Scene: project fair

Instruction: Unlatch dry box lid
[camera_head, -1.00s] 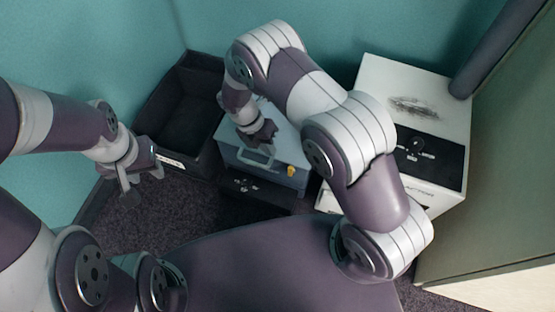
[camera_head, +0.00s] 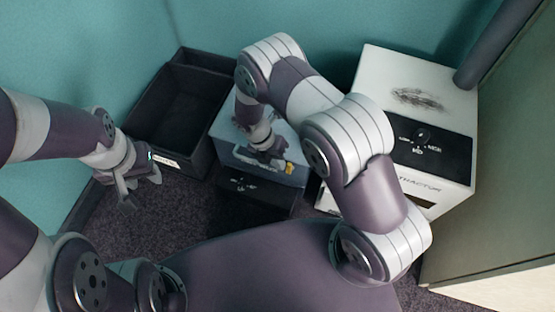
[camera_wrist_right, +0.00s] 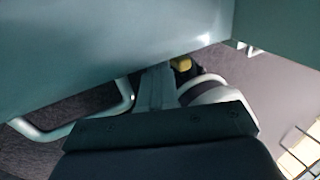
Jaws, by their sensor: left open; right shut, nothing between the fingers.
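The dry box is a blue-grey box (camera_head: 228,132) in the middle of the head view, with its lid down. A small yellow latch (camera_head: 289,168) shows on its front right, and a pale handle (camera_head: 246,164) is partly hidden by my right gripper. My right gripper (camera_head: 280,164) is shut and empty, close beside the latch at the front of the box. In the right wrist view its closed fingers (camera_wrist_right: 160,88) are just left of the yellow latch (camera_wrist_right: 181,63); contact cannot be told. My left gripper (camera_head: 128,188) is open and empty, left of the box.
An empty black bin (camera_head: 138,140) stands left of the dry box. A dark box (camera_head: 245,198) is below its front. A white extractor unit (camera_head: 440,178) with a black panel stands to the right. Teal walls close the back; dark carpet (camera_head: 170,215) is free at front left.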

